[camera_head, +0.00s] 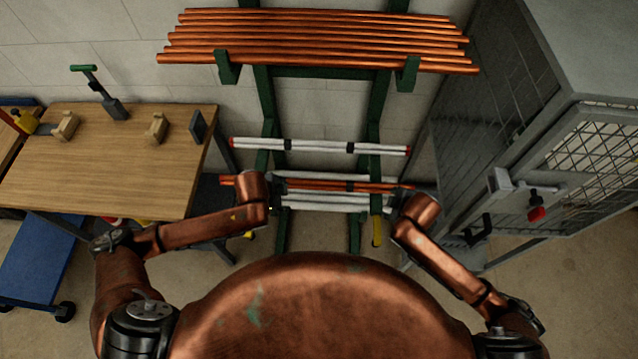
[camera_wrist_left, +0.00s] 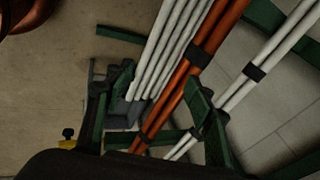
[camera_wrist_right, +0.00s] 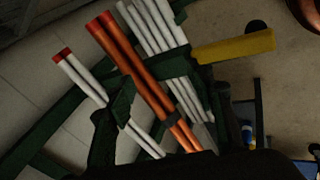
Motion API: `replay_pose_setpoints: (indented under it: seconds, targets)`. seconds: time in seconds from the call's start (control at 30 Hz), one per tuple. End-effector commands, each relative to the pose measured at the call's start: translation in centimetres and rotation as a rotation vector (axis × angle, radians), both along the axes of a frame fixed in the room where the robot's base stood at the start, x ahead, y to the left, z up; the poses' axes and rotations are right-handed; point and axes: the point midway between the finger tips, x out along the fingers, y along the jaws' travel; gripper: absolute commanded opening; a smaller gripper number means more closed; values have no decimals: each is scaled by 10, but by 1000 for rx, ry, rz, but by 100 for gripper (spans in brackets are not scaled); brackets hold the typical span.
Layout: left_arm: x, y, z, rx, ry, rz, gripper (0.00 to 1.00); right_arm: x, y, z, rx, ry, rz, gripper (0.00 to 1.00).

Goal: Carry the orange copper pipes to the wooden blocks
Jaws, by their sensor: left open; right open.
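A strapped pair of orange copper pipes (camera_head: 325,185) lies across the green rack, below the red-tipped white pipes. Several more orange copper pipes (camera_head: 315,38) lie on the rack's top arms. Two wooden blocks (camera_head: 66,126) (camera_head: 157,128) stand on the workbench at left. My left gripper (camera_head: 277,188) is at the left part of the lower pair; in the left wrist view the copper pipes (camera_wrist_left: 180,90) run between its open fingers. My right gripper (camera_head: 396,197) is at the right part, open; in the right wrist view the copper pipes (camera_wrist_right: 140,75) pass between its fingers. Contact cannot be told.
White pipes with red ends (camera_head: 320,147) hang just above; other white pipes (camera_head: 325,202) lie close below. The green rack (camera_head: 267,100) has uprights beside both grippers. A wooden workbench (camera_head: 100,165) stands left, a grey mesh cabinet (camera_head: 490,130) right, a blue cart (camera_head: 38,262) lower left.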

Motion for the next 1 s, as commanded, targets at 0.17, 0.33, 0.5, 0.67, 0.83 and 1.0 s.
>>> replay_pose_setpoints:
  seconds: [0.17, 0.33, 0.5, 0.67, 0.83, 1.0]
  targets:
    - [34, 48, 11, 153, -14, -62, 50, 31, -10, 11, -135, -26, 135, 49]
    - [48, 73, 18, 212, -12, -71, 50, 43, -17, 15, -194, -32, 187, 49]
    - [50, 77, 18, 222, -9, -72, 50, 44, -18, 15, -204, -32, 197, 49]
    - [50, 76, 18, 220, -10, -73, 50, 44, -19, 15, -203, -31, 195, 49]
    - [52, 76, 11, 220, -9, -72, 50, 47, -18, 9, -202, -31, 193, 49]
    - [61, 76, -10, 220, -9, -72, 50, 59, -19, -12, -201, -30, 191, 49]
